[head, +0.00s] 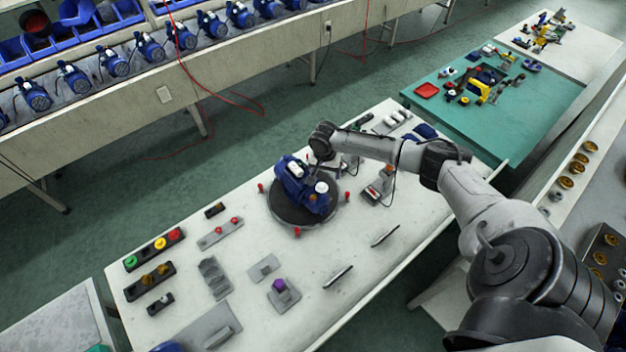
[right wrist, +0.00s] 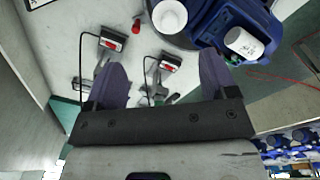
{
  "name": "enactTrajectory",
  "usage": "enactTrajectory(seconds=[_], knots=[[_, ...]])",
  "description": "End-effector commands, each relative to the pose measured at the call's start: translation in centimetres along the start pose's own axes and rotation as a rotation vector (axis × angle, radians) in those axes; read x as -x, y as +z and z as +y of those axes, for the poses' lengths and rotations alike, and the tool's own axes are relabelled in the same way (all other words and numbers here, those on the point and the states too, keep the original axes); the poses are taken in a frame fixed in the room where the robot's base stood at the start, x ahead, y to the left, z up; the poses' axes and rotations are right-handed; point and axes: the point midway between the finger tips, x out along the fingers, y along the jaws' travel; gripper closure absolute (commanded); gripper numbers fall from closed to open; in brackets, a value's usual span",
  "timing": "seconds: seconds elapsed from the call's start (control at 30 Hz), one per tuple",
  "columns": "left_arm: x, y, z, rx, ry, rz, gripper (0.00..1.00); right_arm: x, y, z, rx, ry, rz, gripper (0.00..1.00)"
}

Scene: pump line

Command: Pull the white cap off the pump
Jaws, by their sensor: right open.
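The blue pump (head: 291,186) sits on a round dark turntable (head: 290,216) on the white table. A round white cap (head: 321,188) is on the pump's right side, and a white cylinder (head: 296,170) is on its top. The right wrist view shows the round white cap (right wrist: 169,16) at the top middle and the white cylinder (right wrist: 243,42) on the blue pump (right wrist: 222,25). My right gripper (right wrist: 163,72) is open and empty, with its fingers spread apart below the cap. In the head view it is at the pump's far side (head: 318,171), partly hidden. My left gripper is not in view.
Red knobs (head: 297,232) stand around the turntable. Small devices with cables (head: 377,190) stand to its right. Coloured buttons (head: 160,243), a purple-topped part (head: 279,286) and flat tools lie on the front of the table.

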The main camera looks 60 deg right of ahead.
Motion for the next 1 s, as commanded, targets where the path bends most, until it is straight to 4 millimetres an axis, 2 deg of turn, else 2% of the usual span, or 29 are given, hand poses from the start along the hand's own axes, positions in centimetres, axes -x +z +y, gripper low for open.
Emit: enactTrajectory(seconds=[0.1,0.2,0.4,0.67,1.0], knots=[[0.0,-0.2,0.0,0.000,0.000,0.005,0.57,0.0,0.7,-0.6,-0.252,-0.029,-0.050,0.21],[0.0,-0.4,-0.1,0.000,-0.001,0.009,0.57,0.0,0.8,-0.8,-0.414,-0.036,-0.059,0.21],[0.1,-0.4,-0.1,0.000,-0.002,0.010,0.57,0.0,0.8,-0.9,-0.604,-0.038,-0.062,0.21],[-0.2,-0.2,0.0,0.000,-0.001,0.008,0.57,-0.2,0.9,-0.9,-0.650,-0.036,-0.062,0.21],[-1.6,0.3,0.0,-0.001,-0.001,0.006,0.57,-1.3,0.9,-1.0,-0.647,-0.036,-0.061,0.21]])
